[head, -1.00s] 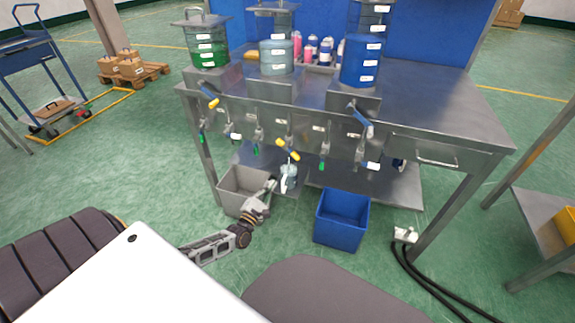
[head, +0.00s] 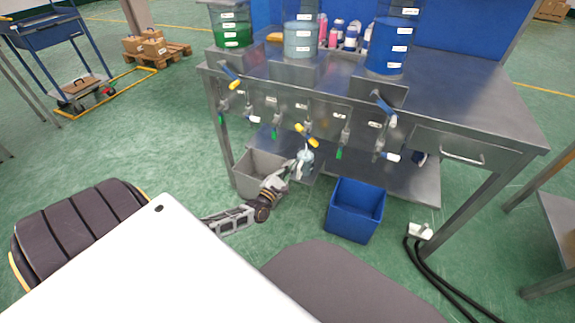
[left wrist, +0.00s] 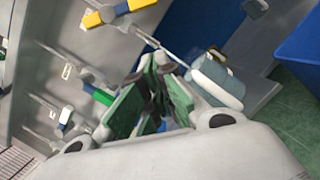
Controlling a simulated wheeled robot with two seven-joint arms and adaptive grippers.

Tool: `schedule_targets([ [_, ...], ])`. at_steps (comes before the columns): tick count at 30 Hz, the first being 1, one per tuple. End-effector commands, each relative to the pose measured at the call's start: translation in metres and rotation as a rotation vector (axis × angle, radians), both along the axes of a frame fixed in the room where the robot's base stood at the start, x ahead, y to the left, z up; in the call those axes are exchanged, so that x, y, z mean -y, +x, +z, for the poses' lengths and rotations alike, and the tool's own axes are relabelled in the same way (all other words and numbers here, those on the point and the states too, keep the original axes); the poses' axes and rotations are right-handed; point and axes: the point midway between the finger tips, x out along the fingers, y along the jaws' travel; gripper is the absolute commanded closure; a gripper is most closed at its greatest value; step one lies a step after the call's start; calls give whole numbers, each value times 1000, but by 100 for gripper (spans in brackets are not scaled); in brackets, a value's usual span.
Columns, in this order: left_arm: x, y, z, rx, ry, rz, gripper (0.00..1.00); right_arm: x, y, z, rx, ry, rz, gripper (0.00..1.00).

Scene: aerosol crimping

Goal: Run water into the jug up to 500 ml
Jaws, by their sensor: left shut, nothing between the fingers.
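The jug (head: 306,156) is small and pale blue-white. It stands below a tap with a yellow handle (head: 306,135) at the front of the steel bench. In the left wrist view the jug (left wrist: 217,80) is right of my fingers, and a thin pale line runs down to it from near the yellow-and-blue handle (left wrist: 118,12). I cannot tell whether that line is water or a spout. No level marks are readable. My left gripper (head: 299,170) is shut and empty, close to the jug; its green-padded fingers (left wrist: 152,98) overlap the jug's near side in the head view. My right gripper is not visible.
Several other taps hang along the bench (head: 455,105) front. Green, pale and blue tanks stand above, the blue one (head: 388,48) rightmost. A grey bin (head: 250,172) and a blue bin (head: 355,210) stand below. Green floor (head: 120,155) is open at left.

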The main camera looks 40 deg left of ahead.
Motion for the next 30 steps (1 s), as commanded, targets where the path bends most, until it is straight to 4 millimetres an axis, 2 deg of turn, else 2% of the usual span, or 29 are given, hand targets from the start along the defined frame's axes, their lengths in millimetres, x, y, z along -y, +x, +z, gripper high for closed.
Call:
schedule_targets([
  [12,-3,42,7,1,-1,0,100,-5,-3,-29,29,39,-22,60],
  [21,-5,66,12,1,0,0,100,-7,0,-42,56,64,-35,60],
  [30,10,72,32,0,-3,-1,100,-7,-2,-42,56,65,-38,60],
])
